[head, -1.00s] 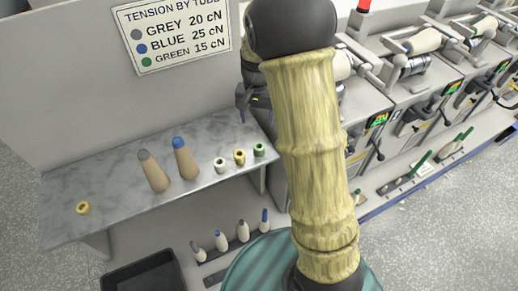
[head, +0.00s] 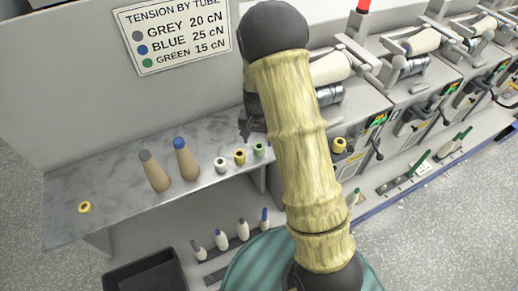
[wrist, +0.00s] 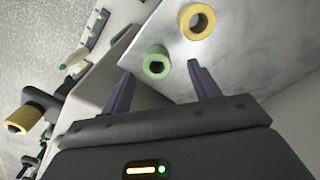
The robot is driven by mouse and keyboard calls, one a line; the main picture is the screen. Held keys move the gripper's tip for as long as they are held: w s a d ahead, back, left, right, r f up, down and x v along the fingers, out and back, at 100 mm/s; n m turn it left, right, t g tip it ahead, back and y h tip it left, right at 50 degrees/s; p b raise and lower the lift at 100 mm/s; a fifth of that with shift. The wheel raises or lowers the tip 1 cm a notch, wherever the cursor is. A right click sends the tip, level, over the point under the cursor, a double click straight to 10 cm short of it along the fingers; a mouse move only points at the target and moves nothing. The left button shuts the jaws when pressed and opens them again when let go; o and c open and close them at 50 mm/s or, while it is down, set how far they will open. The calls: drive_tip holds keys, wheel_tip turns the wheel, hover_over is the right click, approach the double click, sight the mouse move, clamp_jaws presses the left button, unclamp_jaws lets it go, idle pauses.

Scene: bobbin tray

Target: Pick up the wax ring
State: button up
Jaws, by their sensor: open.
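Several small rings show, and I cannot tell for certain which is the wax ring. A yellow ring (head: 84,208) lies alone at the left end of the marble shelf. A white ring (head: 220,165), a second yellow ring (head: 240,157) and a green ring (head: 259,149) stand in a row near its right end. My gripper (head: 245,122) is above the shelf's right end, partly hidden by my arm. In the wrist view my gripper (wrist: 158,76) is open and empty. The green ring (wrist: 157,64) appears between the fingertips, with the yellow ring (wrist: 197,20) beyond.
Two tall cones, grey-tipped (head: 155,172) and blue-tipped (head: 186,160), stand on the marble shelf (head: 130,210). A rack of small bobbins (head: 222,240) and a black bin (head: 145,275) are below. Machines (head: 400,85) line the right, one with a yellow ring (head: 339,145). A tension sign (head: 172,35) hangs behind.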

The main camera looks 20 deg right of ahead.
sight(259, 147)
drive_tip(key=f, duration=0.3)
drive_tip(key=f+p, duration=0.1)
drive_tip(key=f, duration=0.1)
drive_tip(key=shift+d, duration=0.25)
drive_tip(key=c, duration=1)
drive_tip(key=shift+c, duration=0.2)
drive_tip(key=shift+r, duration=0.15)
wheel_tip(259, 147, up, 10)
drive_tip(key=b, duration=0.1)
drive_tip(key=shift+f, duration=0.2)
